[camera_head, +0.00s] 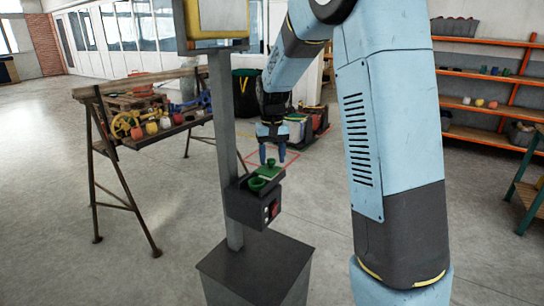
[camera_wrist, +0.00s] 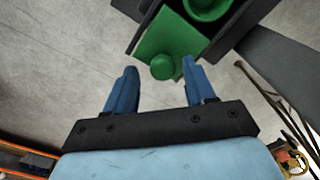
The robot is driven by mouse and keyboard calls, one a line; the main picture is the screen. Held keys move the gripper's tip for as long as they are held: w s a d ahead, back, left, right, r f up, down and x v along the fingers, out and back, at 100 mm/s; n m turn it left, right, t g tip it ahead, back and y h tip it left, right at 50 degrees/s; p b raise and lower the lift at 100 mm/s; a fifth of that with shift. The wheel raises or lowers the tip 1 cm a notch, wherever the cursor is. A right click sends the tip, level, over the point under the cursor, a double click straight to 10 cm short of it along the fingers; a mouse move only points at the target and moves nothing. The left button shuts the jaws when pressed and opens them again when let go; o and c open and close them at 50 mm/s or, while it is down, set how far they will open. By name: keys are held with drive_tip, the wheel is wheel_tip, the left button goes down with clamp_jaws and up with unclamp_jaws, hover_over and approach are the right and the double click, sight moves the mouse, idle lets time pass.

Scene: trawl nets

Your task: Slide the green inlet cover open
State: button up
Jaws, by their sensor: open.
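The green inlet cover (camera_wrist: 165,38) is a flat plate with a round green knob (camera_wrist: 162,67) near its edge in the wrist view. A round green cup-like part (camera_wrist: 205,7) lies beside the plate, cut off by the top edge. In the head view the cover (camera_head: 266,172) is small, on top of a dark box (camera_head: 252,208) fixed to a grey post. My gripper (camera_wrist: 159,68) is open, with its two blue fingers on either side of the knob in the wrist view. In the head view my gripper (camera_head: 272,154) points down just above the cover. Contact with the knob cannot be told.
The grey post (camera_head: 226,140) rises from a dark pedestal (camera_head: 255,270) close beside my gripper. A trestle table (camera_head: 180,75) with coloured parts stands at the left. Orange shelves (camera_head: 490,108) stand at the right. The floor between is largely clear.

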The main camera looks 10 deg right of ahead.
sight(273, 159)
wheel_tip(273, 159, up, 14)
drive_tip(key=shift+f, duration=0.15)
idle(0.6)
drive_tip(key=s+d+r+t, duration=0.2)
drive_tip(key=s, duration=0.7)
drive_tip(key=s+d+r+t, duration=0.1)
drive_tip(key=s+d+r, duration=0.15)
drive_tip(key=s, duration=0.65)
drive_tip(key=s+d+f+t, duration=0.1)
drive_tip(key=s+f, duration=0.4)
drive_tip(key=s, duration=0.9)
drive_tip(key=shift+s+d+t, duration=0.15)
drive_tip(key=shift+s+t, duration=0.05)
drive_tip(key=shift+t, duration=0.6)
drive_tip(key=shift+f, duration=0.1)
